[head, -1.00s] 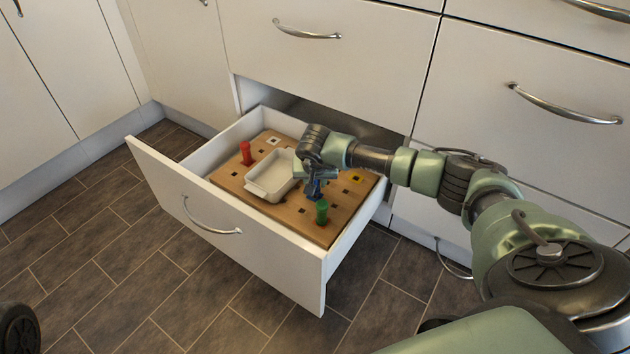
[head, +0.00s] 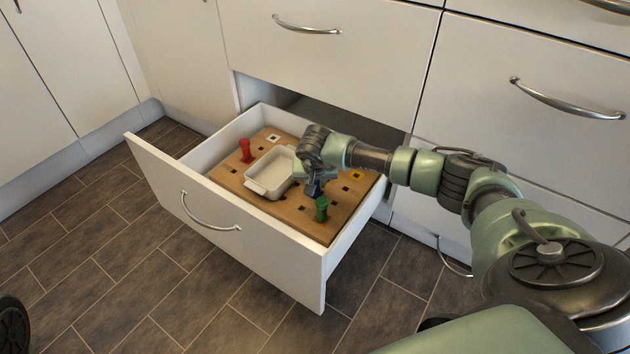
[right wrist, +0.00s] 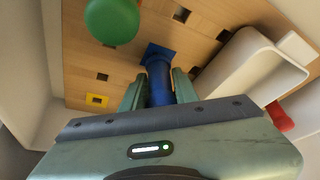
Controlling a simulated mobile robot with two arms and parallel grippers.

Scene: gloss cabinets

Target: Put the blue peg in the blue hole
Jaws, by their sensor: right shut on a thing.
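The blue peg (right wrist: 160,82) is upright between the fingers of my right gripper (right wrist: 160,92), which is shut on it. In the right wrist view its far end meets the blue-marked square of the blue hole (right wrist: 156,52). I cannot tell how far the peg is inside the hole. In the head view my right gripper (head: 316,182) is low over the wooden board (head: 292,212), and only a little of the blue peg (head: 314,190) shows below the fingers. The blue hole is hidden there. My left gripper is not in view.
The board lies in an open drawer (head: 225,212). A white dish (head: 268,190) stands on it left of the gripper, a green peg (head: 321,208) close in front, and a red peg (head: 246,150) at far left. The yellow-marked hole (head: 357,175) is empty.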

